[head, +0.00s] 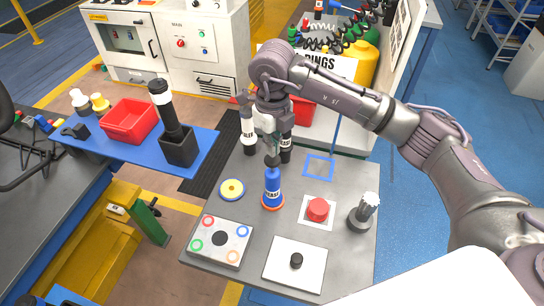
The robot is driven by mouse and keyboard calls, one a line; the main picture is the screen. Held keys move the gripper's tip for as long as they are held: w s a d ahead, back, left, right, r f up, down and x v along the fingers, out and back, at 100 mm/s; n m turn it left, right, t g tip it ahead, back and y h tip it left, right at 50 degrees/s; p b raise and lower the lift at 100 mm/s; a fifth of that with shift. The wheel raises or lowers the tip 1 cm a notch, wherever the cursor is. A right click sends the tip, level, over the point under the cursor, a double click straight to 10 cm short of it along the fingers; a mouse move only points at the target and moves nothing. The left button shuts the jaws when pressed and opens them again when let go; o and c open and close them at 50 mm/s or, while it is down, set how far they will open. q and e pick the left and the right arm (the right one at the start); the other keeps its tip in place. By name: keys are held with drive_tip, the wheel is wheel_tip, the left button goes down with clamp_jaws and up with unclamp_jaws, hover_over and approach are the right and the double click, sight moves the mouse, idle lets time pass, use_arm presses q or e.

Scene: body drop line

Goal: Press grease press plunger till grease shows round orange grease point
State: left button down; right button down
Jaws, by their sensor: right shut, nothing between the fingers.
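The blue grease press (272,187) stands upright on the grey table, with an orange ring round its foot. My right gripper (271,158) is shut and empty, pointing down right over the top of the press. It hides the plunger, and I cannot tell whether it touches it. A white plate (205,246) at the front left carries coloured rings, among them an orange ring (232,257), and a black centre. The press stands apart from this plate. I cannot make out any grease. My left gripper is not in view.
A yellow disc (232,189), a red knob (318,209) on a white square, a dark ribbed post (364,210) and a white plate with a black knob (296,261) surround the press. Dark bottles stand behind it. A red bin (130,119) sits on the blue shelf at left.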

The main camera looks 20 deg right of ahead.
sight(272, 159)
drive_tip(key=shift+f, duration=0.1)
drive_tip(key=shift+f+b, duration=2.3)
drive_tip(key=shift+f, duration=0.15)
drive_tip(key=shift+r, duration=0.15)
drive_tip(key=shift+r+p, duration=1.2)
drive_tip(key=shift+r, duration=1.2)
wheel_tip(272, 159, up, 6)
drive_tip(key=p, duration=0.3)
